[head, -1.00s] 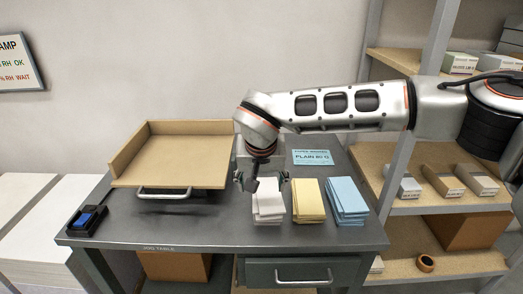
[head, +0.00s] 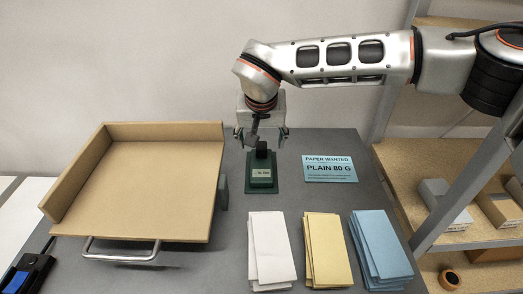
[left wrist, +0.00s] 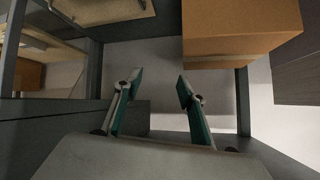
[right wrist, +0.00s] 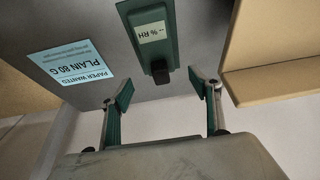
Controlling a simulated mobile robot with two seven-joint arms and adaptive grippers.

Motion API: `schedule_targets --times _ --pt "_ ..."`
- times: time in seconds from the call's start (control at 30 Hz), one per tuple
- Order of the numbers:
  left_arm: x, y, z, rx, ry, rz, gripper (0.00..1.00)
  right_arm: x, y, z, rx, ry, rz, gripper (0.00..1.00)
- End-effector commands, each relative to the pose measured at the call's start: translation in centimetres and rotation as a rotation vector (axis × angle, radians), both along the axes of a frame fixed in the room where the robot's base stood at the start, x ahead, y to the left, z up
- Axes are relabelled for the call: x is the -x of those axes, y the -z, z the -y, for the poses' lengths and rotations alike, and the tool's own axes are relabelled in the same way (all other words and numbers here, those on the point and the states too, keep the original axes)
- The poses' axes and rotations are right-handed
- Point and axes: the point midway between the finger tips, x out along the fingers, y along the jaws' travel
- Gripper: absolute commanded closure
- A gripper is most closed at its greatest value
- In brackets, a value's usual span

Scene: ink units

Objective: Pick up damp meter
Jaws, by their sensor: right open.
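The damp meter (head: 262,177) is a green block with a pale label reading "% RH" and a dark knob-like handle on it. It sits on the grey table behind the white paper stack. In the right wrist view the damp meter (right wrist: 153,36) lies just beyond the fingertips. My right gripper (head: 262,138) is open at the meter's handle end, above it; in the right wrist view its fingers (right wrist: 165,90) stand apart with nothing gripped. My left gripper (left wrist: 160,85) shows only in its wrist view, fingers apart and empty, low near a cardboard box.
A tan tray (head: 150,190) with a metal handle stands left of the meter. White (head: 271,250), yellow (head: 328,250) and blue (head: 380,248) paper stacks lie in front. A blue card (head: 330,168) lies to the right. A shelf rack (head: 440,170) stands at the right.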

Motion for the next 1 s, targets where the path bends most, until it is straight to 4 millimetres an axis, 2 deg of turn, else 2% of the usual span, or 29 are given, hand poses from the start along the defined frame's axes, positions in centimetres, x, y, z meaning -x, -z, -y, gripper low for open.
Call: schedule_targets --times 0.2,0.37,0.67,0.93,0.97,1.0 --pt "0.7 1.0 0.0 -0.004 0.002 -0.018 0.60 -0.7 2.2 0.0 -0.001 -0.001 -0.005 0.38" --pt "1.0 1.3 0.0 -0.007 0.003 -0.025 0.60 -1.1 3.1 0.0 0.000 0.000 -0.002 0.38" --pt "0.8 1.6 -0.1 -0.009 0.004 -0.020 0.60 -2.3 7.1 0.0 -0.001 0.001 -0.006 0.38" --pt "0.3 1.2 -0.1 -0.011 0.003 -0.010 0.60 -2.6 7.3 0.0 -0.001 -0.001 0.000 0.38" --pt "0.3 1.2 -0.1 -0.011 0.003 -0.010 0.60 -2.6 7.3 0.0 0.000 -0.001 -0.001 0.43" --pt "0.3 1.2 -0.1 -0.011 0.003 -0.010 0.60 -2.6 7.3 0.0 0.000 -0.001 -0.001 0.53"
